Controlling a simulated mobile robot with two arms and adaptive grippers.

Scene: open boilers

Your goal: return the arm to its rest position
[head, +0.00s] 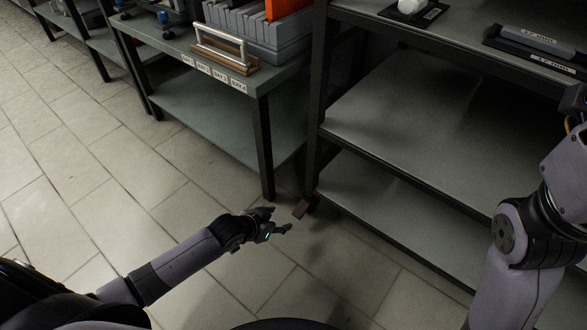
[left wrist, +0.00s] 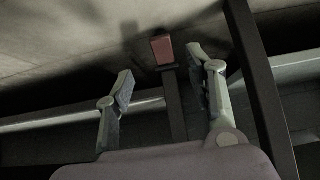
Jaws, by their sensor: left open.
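My left arm (head: 180,267) reaches in from the lower left in the head view, low over the tiled floor. Its gripper (head: 283,219) is open, with its fingers pointing right toward the foot of the shelf rack. In the left wrist view the two fingers (left wrist: 160,88) stand apart with nothing held between them. My right arm (head: 520,245) is at the right edge in the head view. Its gripper is out of view.
A workbench (head: 190,65) and shelf rack (head: 400,110) stand ahead. Floor (head: 90,170) at left is clear.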

